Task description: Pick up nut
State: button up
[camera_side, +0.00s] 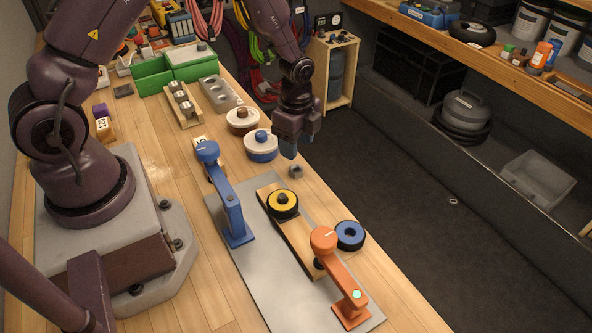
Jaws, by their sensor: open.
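A small grey metal nut (296,171) lies on the wooden bench, near its right edge and just beyond the grey mat. My gripper (289,150) points down above and slightly behind the nut, apart from it. Its bluish fingers are small in this view, and they are open with nothing seen between them.
A blue-topped round container (261,145) stands close left of my gripper, with a brown-topped one (242,121) behind. A blue hook arm (228,195) and an orange one (339,275) stand on the grey mat (262,290). A blue ring (349,235) lies near the bench edge.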

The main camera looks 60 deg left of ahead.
aim_at(297, 164)
jog(key=shift+d+f, duration=0.15)
jog(key=shift+f, duration=3)
jog(key=shift+c, duration=0.5)
jog(key=c, duration=0.7)
